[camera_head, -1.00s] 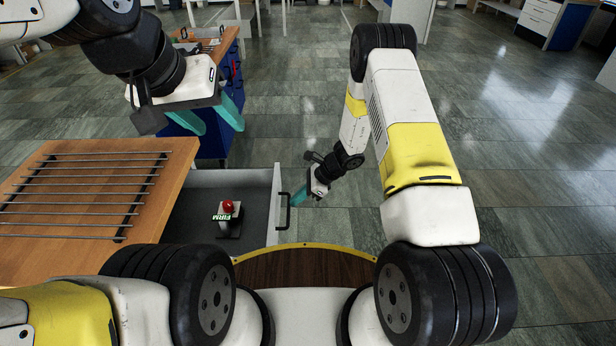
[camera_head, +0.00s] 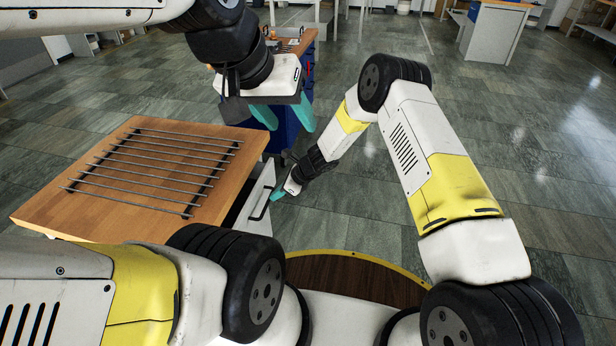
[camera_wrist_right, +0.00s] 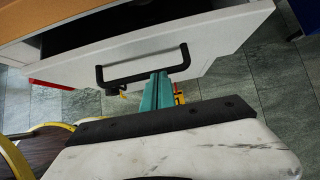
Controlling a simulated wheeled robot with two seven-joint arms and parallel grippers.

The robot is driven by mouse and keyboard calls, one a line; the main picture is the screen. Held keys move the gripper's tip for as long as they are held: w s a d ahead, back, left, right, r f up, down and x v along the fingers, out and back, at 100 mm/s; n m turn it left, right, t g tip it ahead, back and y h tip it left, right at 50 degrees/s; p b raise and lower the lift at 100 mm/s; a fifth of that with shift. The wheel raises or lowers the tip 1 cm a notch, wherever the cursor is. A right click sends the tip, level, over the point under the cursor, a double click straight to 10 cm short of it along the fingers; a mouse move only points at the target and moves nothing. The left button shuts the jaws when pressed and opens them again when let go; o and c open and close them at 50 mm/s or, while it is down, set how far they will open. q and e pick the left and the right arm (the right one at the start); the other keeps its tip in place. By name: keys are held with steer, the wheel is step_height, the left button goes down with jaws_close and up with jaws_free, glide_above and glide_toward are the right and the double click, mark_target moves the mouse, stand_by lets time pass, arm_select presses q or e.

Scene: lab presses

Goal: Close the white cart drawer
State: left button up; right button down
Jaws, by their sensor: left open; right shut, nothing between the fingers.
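The white drawer (camera_head: 264,192) sticks out a little from the wood-topped cart (camera_head: 112,218). Its black bar handle (camera_head: 259,206) faces right. In the right wrist view the drawer's white front (camera_wrist_right: 222,52) and handle (camera_wrist_right: 143,75) fill the upper part, with a dark opening (camera_wrist_right: 130,32) behind the front. My right gripper (camera_head: 276,196) is shut and empty at the drawer front. Its teal fingers (camera_wrist_right: 161,88) end close to the handle's lower bar; I cannot tell whether they touch. My left gripper (camera_head: 290,120) is open and empty, above and beyond the cart. The drawer's contents are hidden.
A dark metal rack (camera_head: 150,165) lies on the cart's top. A blue cabinet with a wooden top (camera_head: 296,45) stands beyond my left gripper. The tiled floor (camera_head: 500,130) to the right is clear.

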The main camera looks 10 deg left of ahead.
mark_target(259, 191)
steer(key=a, duration=0.6)
steer(key=shift+f, duration=0.1)
steer(key=shift+a, duration=0.35)
